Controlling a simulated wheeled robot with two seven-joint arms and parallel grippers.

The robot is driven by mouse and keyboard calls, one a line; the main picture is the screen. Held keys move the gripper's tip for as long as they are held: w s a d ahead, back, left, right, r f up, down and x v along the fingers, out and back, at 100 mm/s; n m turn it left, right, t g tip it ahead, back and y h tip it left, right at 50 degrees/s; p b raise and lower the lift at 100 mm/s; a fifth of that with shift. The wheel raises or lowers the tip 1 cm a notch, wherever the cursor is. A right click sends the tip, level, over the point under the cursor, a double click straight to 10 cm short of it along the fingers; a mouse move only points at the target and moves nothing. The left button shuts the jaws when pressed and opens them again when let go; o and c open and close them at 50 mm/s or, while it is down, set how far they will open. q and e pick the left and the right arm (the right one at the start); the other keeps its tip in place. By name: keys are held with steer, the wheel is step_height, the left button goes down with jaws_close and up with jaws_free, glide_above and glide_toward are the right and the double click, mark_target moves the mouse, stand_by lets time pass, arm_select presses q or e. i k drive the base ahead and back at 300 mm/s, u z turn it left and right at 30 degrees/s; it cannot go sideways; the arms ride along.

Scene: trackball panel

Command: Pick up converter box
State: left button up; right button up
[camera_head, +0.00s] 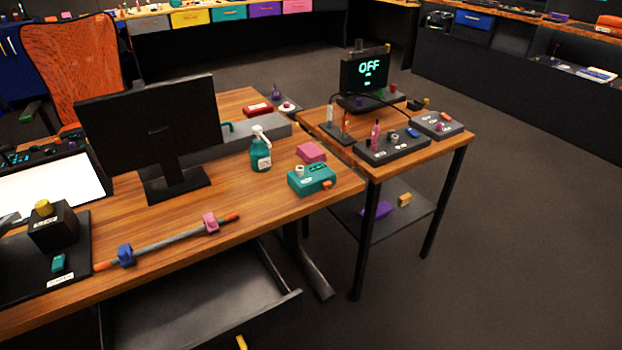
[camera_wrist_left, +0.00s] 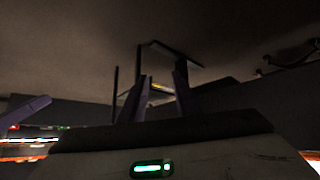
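A teal box (camera_head: 312,179) with a round white fitting on top and an orange plug at its side sits near the right end of the wooden desk. It looks like the converter box, though I cannot read its label. My left gripper (camera_wrist_left: 162,72) shows only in the left wrist view, its two dark fingers apart with nothing held between them. The teal box cannot be made out in that view. My right gripper is not in view.
A pink block (camera_head: 311,152) and a spray bottle (camera_head: 260,150) stand close to the teal box. A rod with clamps (camera_head: 170,241) lies along the desk front, above an open drawer (camera_head: 200,305). A side table (camera_head: 455,145) with control panels adjoins at the right.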

mark_target(307, 180)
steer(key=z, duration=1.8)
steer(key=i, duration=1.45)
steer(key=u, duration=3.9)
